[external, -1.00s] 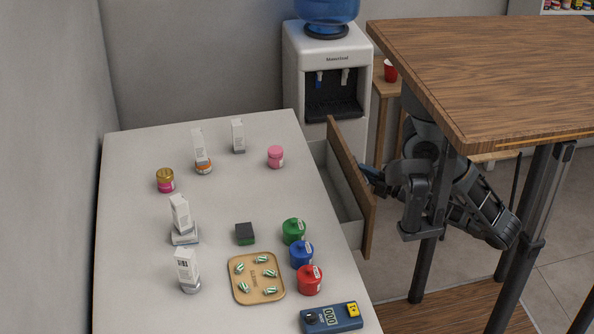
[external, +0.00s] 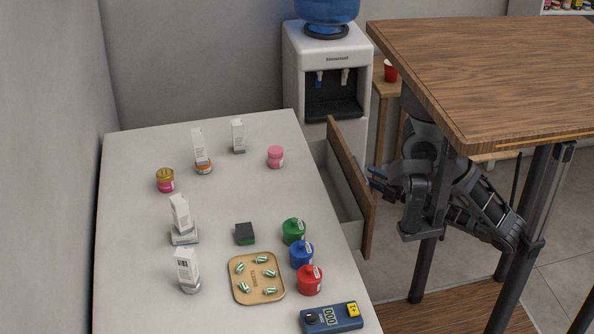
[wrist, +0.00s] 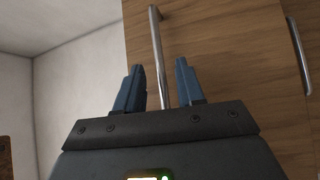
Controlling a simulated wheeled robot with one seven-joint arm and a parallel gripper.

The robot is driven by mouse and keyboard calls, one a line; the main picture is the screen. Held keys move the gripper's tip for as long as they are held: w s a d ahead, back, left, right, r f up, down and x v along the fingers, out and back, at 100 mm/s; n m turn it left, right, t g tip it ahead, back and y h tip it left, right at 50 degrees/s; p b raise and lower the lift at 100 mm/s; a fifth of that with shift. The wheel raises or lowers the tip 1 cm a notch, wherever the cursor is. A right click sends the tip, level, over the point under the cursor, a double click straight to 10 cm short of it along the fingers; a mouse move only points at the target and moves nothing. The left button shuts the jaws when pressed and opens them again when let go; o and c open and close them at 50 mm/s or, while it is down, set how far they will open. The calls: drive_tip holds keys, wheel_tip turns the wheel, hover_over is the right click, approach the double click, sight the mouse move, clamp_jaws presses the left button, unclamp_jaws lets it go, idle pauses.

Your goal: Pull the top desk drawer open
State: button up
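The desk drawer (external: 350,187) stands pulled out from the right side of the white desk (external: 150,300). Its wooden front faces my arm and its grey inside shows empty where visible. My gripper (external: 373,178) is just off the outer face of that front. In the wrist view, my gripper (wrist: 158,85) has its two blue fingers apart, with a silver bar handle (wrist: 160,60) on the wooden front (wrist: 225,55) showing between and beyond them. The fingers do not close on the handle.
A wooden-topped table (external: 490,70) overhangs my arm at the right. A water dispenser (external: 330,70) stands behind the drawer. Several bottles, jars and a tan tray (external: 238,292) are on the desk. A second handle (wrist: 299,55) shows at the right in the wrist view.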

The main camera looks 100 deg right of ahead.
drive_tip(key=shift+v, duration=2.15)
